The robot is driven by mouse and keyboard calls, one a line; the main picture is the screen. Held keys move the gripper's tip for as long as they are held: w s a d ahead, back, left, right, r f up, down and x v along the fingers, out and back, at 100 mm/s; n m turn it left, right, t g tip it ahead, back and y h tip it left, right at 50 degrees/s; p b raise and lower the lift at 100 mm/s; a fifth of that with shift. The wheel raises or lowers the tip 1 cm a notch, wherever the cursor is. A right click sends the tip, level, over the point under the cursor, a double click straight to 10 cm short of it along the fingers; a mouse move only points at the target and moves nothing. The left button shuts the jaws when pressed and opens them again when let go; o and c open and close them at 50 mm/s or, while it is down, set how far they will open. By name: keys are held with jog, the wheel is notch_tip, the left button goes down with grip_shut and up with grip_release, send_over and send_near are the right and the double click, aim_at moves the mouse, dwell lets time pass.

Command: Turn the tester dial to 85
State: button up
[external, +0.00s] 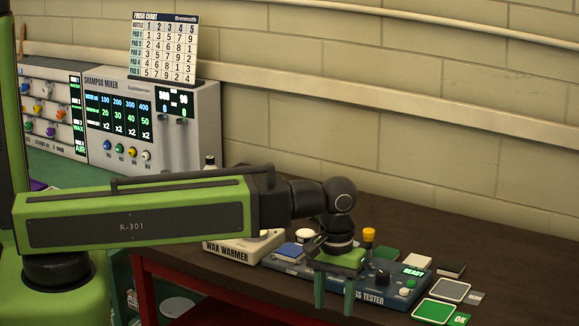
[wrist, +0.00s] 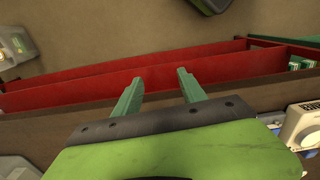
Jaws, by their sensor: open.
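The tester (external: 397,290) is a long blue-grey box on the dark table, partly hidden behind my gripper. Its small green screen (external: 414,271) reads READY. A dark round knob (external: 382,277), which looks like the dial, is on its top; its setting is too small to read. My gripper (external: 335,312) points down in front of the tester, with its green fingers apart, empty and not touching the knob. In the wrist view the open fingers (wrist: 160,80) are over the red table frame (wrist: 150,76), and the dial cannot be made out.
A wax warmer (external: 243,247) stands left of the tester. Several small pads and cards, including a green OK card (external: 460,320), lie to the right. The shampoo mixer (external: 150,120) and finish chart (external: 163,47) are at the back left.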

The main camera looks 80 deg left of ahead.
jog(key=w+a+r+n+p, duration=0.2)
jog(key=w+r+n+p, duration=0.25)
jog(key=w+n, duration=0.25)
notch_tip(320, 180, up, 12)
jog(key=n+p, duration=0.6)
jog(key=p, duration=0.6)
send_over(383, 273)
notch_tip(383, 273, down, 18)
jog(key=b, duration=1.8)
jog(key=shift+r, duration=0.15)
jog(key=shift+r, duration=0.1)
grip_shut()
